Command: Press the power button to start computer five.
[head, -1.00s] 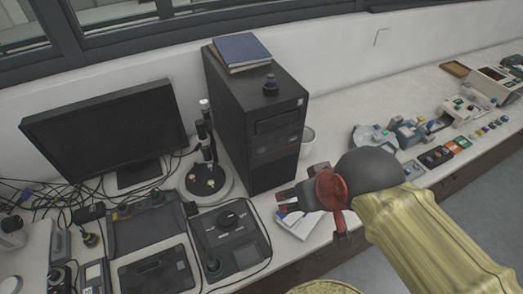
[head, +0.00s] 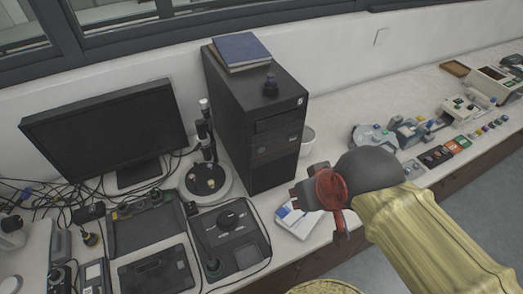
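A black computer tower (head: 274,150) stands upright on the bench against the wall, its narrow front panel facing right and toward me. A small pale mark (head: 300,101) shows near the top of that panel. I cannot make out the power button or a number. My gripper (head: 300,197), with red parts, is in front of the tower's lower right, apart from it in the picture and above a white booklet (head: 297,220). Its fingers are small and seen at an angle. I cannot tell whether they are open or shut. I see nothing held.
A blue book (head: 241,50) and a small dark knob-like object (head: 270,85) lie on the tower. A monitor (head: 106,128), a round-based stand (head: 207,182) and a control box (head: 231,240) are left. A white cup (head: 307,140) stands behind, right. Small devices (head: 440,140) crowd the right bench.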

